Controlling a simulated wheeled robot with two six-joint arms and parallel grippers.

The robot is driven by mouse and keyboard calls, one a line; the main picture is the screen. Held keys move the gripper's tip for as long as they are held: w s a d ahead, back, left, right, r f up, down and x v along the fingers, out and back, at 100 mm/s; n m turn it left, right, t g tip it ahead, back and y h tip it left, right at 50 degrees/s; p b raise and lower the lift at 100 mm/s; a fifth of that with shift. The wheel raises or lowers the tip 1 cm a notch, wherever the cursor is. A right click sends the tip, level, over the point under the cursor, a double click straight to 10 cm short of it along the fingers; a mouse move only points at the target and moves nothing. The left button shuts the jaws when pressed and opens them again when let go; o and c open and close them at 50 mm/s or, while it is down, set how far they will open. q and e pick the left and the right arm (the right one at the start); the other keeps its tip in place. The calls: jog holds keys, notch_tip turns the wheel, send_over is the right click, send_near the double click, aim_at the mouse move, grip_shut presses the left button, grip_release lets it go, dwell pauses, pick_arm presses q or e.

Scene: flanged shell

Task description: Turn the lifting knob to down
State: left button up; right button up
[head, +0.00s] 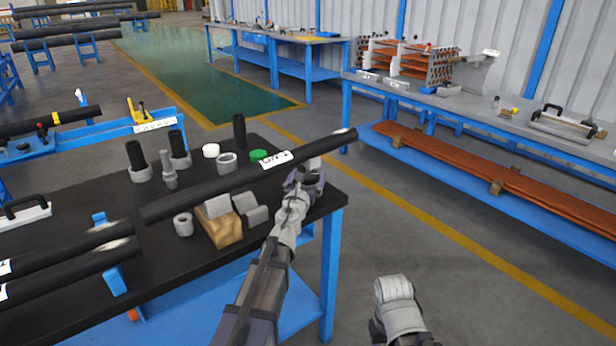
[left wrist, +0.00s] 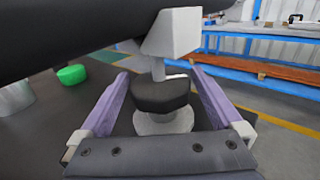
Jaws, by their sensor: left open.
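In the left wrist view, a dark rounded knob (left wrist: 160,94) sits on a grey round base (left wrist: 163,123), under a pale grey block (left wrist: 174,32) on a thin stem. A long black pipe (head: 220,181) with a white label lies above the table and rests against that block; it fills the top left of the left wrist view (left wrist: 60,35). My left gripper (head: 309,172) is open at the table's right corner, its purple fingers on either side of the knob. I cannot tell whether they touch it. The head view hides the knob behind my gripper.
The black table (head: 70,205) holds grey fittings, short black pipes, a green cap (head: 258,155) and a wooden block (head: 222,232) with grey pieces near my left arm. Two more pipes (head: 75,262) lie at front left. A blue bench (head: 470,110) stands right; floor between is clear.

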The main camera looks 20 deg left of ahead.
pick_arm(q)
jog(key=c, duration=1.2)
jog(key=shift+o, duration=0.2)
jog(key=shift+y, duration=0.3)
